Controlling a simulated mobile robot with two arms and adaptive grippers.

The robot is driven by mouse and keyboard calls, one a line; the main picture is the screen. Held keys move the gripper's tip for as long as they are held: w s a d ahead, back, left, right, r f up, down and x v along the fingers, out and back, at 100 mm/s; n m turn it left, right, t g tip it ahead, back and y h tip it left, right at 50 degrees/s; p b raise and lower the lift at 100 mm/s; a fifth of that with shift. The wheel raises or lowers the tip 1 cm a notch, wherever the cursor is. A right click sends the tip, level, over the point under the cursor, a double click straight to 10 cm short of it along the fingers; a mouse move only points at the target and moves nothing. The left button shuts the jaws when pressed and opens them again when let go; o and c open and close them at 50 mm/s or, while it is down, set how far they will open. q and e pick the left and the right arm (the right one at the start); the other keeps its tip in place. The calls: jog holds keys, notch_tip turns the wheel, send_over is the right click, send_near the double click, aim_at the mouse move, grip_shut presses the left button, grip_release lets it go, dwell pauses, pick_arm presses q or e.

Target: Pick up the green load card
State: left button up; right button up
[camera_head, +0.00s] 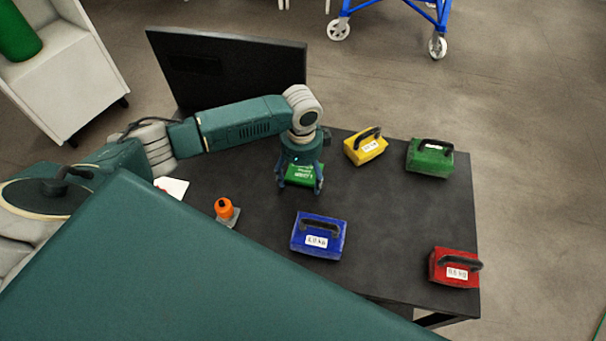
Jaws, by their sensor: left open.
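The green load card (300,173) lies on the dark table (395,215), near its middle. It is a small green piece with white print, and its upper part is hidden by my gripper. My left gripper (299,190) is open and points down over the card, with one finger on each side of it. I cannot tell whether the fingers touch the card or the table. My right gripper is not in view.
Weights with black handles stand on the table: blue (318,236), yellow (365,146), green (430,158) and red (454,267). An orange-topped object (225,209) and a white paper (172,187) lie left. A black monitor (225,70) stands behind my arm.

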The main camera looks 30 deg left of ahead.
aim_at(302, 178)
pick_arm(q)
jog(key=c, duration=1.2)
jog(key=shift+s, duration=0.2)
jog(key=c, duration=0.3)
jog(key=shift+c, duration=0.6)
jog(key=shift+s+f, duration=0.1)
jog(key=shift+s, duration=0.05)
jog(key=shift+c, duration=0.2)
jog(key=shift+r, duration=0.45)
grip_shut()
notch_tip(302, 178, up, 19)
jog(key=b, duration=0.3)
jog(key=shift+w+r, duration=0.2)
jog(key=shift+w, duration=0.2)
